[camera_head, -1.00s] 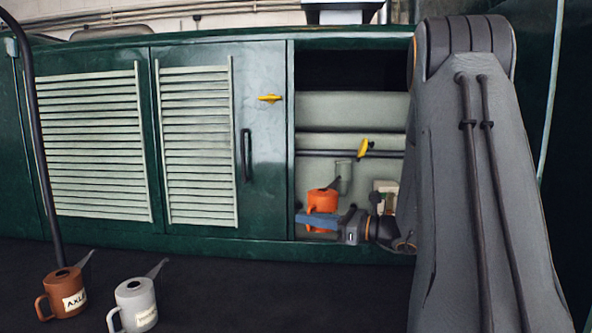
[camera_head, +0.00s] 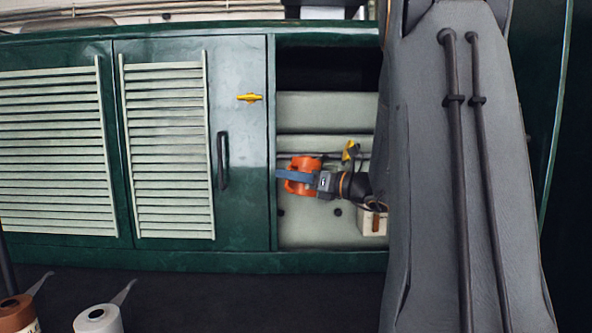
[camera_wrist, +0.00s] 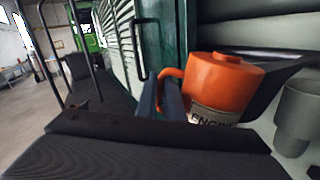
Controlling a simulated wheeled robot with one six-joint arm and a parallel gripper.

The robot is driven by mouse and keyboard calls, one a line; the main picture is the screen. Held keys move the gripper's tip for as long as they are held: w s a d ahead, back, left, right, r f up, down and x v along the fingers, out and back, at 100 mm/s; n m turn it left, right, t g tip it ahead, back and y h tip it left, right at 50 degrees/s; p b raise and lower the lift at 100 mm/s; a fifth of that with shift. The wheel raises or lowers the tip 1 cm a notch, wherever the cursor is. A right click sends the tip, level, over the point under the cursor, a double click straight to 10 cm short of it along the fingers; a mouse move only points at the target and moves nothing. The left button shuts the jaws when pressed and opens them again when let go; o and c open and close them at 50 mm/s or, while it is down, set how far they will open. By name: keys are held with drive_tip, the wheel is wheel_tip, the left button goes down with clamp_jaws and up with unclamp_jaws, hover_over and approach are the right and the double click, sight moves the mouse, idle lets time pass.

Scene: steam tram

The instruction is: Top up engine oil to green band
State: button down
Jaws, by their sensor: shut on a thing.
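My gripper (camera_head: 290,177) is shut on the orange oil can (camera_head: 301,165), inside the open compartment of the green cabinet. In the wrist view the can (camera_wrist: 222,88) shows its handle beside the dark blue finger (camera_wrist: 172,103), a label reading "ENGIN…" and a dark spout pointing right. A grey-green cup-shaped fitting (camera_wrist: 296,118) stands right of the can, apart from its body and close below the spout. In the head view my gripper hides much of the can and I cannot make out that fitting. No green band or oil level is readable.
A yellow lever (camera_head: 350,150) and a pale box (camera_head: 371,221) are at the compartment's right. A louvred door (camera_head: 240,150) with a black handle borders it on the left. A brown can (camera_head: 18,314) and a white can (camera_head: 98,319) stand at the lower left.

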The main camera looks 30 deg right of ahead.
drive_tip(key=shift+s+d+r+m+p, duration=0.15)
drive_tip(key=shift+r+m+p, duration=0.35)
drive_tip(key=shift+p, duration=0.45)
idle(0.7)
drive_tip(key=shift+r+m+t+p, duration=0.3)
drive_tip(key=shift+r+m+p, duration=0.3)
drive_tip(key=shift+r+p, duration=0.45)
drive_tip(key=shift+f, duration=0.25)
drive_tip(key=shift+r+p, duration=0.15)
drive_tip(key=shift+p, duration=0.15)
drive_tip(key=shift+r+m+p, duration=0.5)
drive_tip(key=shift+r+p, duration=0.25)
drive_tip(key=shift+p, duration=0.3)
drive_tip(key=shift+r, duration=0.1)
drive_tip(key=shift+r+m+p, duration=0.6)
drive_tip(key=shift+r+p, duration=0.15)
drive_tip(key=shift+p, duration=0.4)
